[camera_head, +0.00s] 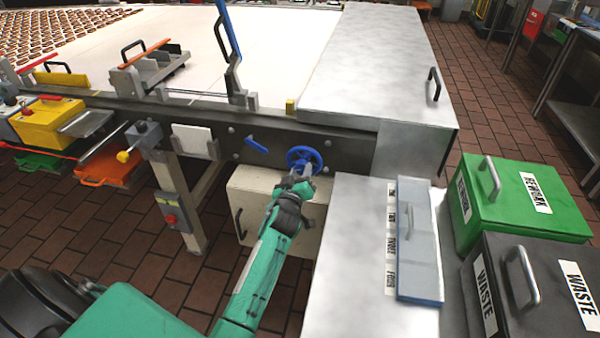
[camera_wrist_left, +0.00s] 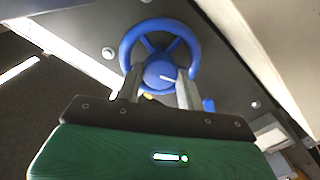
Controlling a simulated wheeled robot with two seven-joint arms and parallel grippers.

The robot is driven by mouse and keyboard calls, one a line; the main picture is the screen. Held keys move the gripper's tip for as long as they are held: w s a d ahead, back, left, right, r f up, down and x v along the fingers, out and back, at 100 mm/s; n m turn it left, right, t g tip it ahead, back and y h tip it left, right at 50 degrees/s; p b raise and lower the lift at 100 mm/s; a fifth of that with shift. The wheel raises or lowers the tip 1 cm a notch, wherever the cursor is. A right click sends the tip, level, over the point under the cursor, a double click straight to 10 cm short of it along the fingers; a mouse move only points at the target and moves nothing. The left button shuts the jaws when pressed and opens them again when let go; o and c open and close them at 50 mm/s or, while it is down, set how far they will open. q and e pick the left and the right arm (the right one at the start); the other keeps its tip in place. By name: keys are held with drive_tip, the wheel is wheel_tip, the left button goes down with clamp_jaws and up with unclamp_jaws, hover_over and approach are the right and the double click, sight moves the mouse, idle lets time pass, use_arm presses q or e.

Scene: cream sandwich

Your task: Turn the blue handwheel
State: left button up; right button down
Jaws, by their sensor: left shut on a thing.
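The blue handwheel (camera_head: 304,158) is on the dark side rail of the conveyor in the head view, facing my left arm. In the left wrist view the handwheel (camera_wrist_left: 161,48) shows its round rim, spokes and hub. My left gripper (camera_head: 297,176) is at the wheel. In the left wrist view its two grey fingers (camera_wrist_left: 159,88) reach up to the lower part of the wheel on either side of the hub and are shut on it. The exact contact is partly hidden. My right gripper is not in view.
A blue lever (camera_head: 256,145) sits left of the wheel. A cream cabinet (camera_head: 262,205) is below it. A metal table (camera_head: 352,250) stands close on the right, with green (camera_head: 520,200) and dark (camera_head: 530,285) bins beyond. A red-button box (camera_head: 172,212) hangs on a leg at left.

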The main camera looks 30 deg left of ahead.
use_arm(q)
drive_tip(key=m, duration=0.5)
drive_tip(key=shift+m+p, duration=0.3)
drive_tip(key=shift+p, duration=0.05)
drive_tip(key=shift+m, duration=0.8)
drive_tip(key=m, duration=0.2)
drive_tip(key=shift+m, duration=1.3)
drive_tip(key=m, duration=0.3)
drive_tip(key=shift+m, duration=0.3)
drive_tip(key=m, duration=0.2)
drive_tip(key=shift+m+p, duration=0.3)
drive_tip(key=shift+m, duration=0.1)
drive_tip(key=m, duration=0.3)
drive_tip(key=shift+m, duration=0.3)
drive_tip(key=m, duration=0.4)
drive_tip(key=shift+p, duration=0.4)
drive_tip(key=shift+m, duration=0.8)
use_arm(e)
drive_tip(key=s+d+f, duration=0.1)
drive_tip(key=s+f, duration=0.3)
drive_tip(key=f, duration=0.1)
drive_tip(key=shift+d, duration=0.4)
